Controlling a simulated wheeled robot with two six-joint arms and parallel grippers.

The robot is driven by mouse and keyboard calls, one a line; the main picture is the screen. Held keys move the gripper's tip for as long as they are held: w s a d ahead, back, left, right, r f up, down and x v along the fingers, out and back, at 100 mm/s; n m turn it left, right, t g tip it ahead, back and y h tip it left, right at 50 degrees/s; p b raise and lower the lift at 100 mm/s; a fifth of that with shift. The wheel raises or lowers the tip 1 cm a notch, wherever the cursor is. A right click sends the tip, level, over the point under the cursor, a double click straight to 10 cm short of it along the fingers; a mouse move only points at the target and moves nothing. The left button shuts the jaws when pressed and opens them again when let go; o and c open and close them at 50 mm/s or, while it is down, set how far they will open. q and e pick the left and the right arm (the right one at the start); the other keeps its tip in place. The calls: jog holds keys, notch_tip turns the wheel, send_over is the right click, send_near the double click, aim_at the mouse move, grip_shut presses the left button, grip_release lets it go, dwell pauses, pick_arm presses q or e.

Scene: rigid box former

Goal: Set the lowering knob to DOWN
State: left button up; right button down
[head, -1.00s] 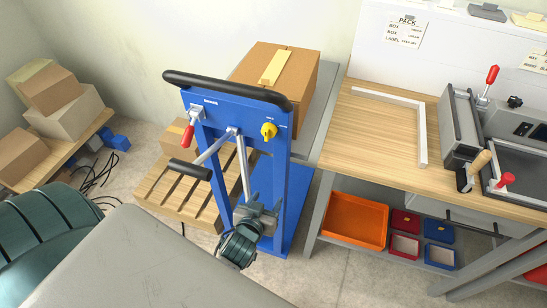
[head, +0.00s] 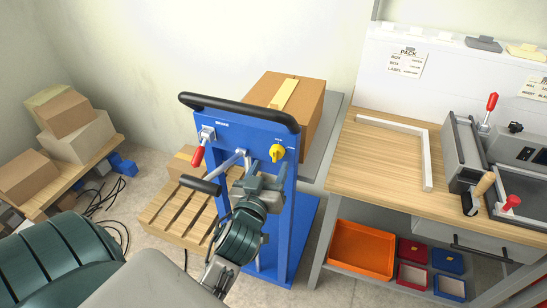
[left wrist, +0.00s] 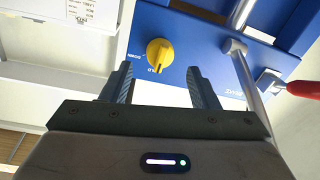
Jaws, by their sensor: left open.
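The lowering knob is a yellow rotary knob (head: 277,152) on the right part of the blue lift panel (head: 225,122), with small labels around it. In the left wrist view the yellow knob (left wrist: 159,55) lies ahead of my open left gripper (left wrist: 162,85), between the lines of its two fingers and apart from them. In the head view my left gripper (head: 255,182) is in front of the panel, just below and left of the knob. My right gripper is not in view.
A red-handled brake lever (head: 198,155) and a grey crank with a black grip (head: 200,186) sit left of the knob. A black handlebar (head: 240,112) tops the panel. A carton (head: 305,100) stands behind it. A wooden workbench (head: 375,160) stands to the right.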

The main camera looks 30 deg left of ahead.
aim_at(274, 157)
pick_arm(q)
jog(key=x, duration=0.3)
jog(key=shift+w+a+r+p, duration=0.1)
jog(key=shift+w+p, duration=0.15)
jog(key=shift+p, duration=0.05)
jog(key=shift+w, duration=0.2)
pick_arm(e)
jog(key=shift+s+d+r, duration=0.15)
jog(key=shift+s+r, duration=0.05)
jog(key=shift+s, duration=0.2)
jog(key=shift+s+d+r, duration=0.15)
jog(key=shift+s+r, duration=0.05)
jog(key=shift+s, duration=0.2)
pick_arm(q)
jog(key=c, duration=1)
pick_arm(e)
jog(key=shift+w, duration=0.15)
